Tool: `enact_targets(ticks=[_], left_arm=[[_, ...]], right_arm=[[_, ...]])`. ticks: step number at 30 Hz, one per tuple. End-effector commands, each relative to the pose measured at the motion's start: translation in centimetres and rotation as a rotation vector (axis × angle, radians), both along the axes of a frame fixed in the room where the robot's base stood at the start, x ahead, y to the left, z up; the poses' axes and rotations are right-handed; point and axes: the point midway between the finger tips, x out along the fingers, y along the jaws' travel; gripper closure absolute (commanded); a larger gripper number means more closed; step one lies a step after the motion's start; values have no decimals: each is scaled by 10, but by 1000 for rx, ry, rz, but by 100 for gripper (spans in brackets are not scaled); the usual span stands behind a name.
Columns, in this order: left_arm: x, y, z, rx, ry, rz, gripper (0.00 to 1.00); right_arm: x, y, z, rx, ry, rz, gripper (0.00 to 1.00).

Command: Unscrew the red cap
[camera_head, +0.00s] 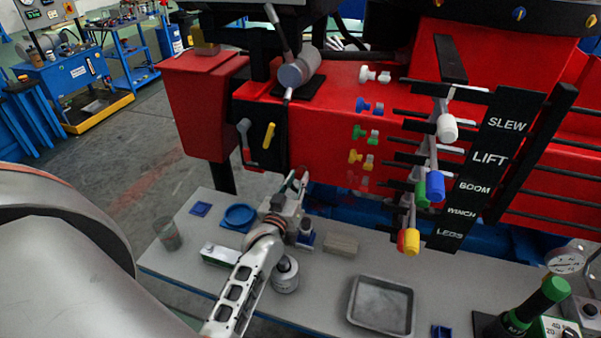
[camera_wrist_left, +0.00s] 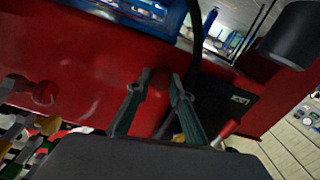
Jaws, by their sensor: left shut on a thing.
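My left gripper (camera_head: 293,187) reaches up to the lower front of the red crane body, below the black panel. In the left wrist view its two fingers (camera_wrist_left: 160,78) stand a little apart, with a dark red rounded shape, the red cap (camera_wrist_left: 156,92), between them. The cap blends with the red wall behind it, so its outline and thread are hard to make out. The gripper is shut on it. In the head view the fingers hide the cap. My right gripper is in neither view.
Coloured couplings (camera_head: 368,105) and levers with coloured knobs (camera_head: 436,187) stick out to the right. A yellow handle (camera_head: 268,135) is above the gripper. Below is a grey table (camera_head: 325,275) with a blue dish (camera_head: 240,216), a wooden block (camera_head: 341,245) and a metal tray (camera_head: 355,318).

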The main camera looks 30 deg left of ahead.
Motion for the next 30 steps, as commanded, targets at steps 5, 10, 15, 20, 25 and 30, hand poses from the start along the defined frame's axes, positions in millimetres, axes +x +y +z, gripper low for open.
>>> enact_targets(ticks=[5, 10, 15, 20, 25, 30], left_arm=[[-1, -1, -3, -3, 4, -1, 100], [-1, -1, -3, -100, -19, 0, 100], [-1, -1, -3, -366, -83, 0, 100], [-1, -1, -3, -444, -101, 0, 100], [-1, -1, -3, -440, -100, 0, 74], [-1, -1, -2, -438, -102, 0, 59]], right_arm=[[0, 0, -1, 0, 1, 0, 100], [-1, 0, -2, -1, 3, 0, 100], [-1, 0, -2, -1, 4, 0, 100], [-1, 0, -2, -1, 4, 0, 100], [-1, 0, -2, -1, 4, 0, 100], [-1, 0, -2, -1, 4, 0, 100]])
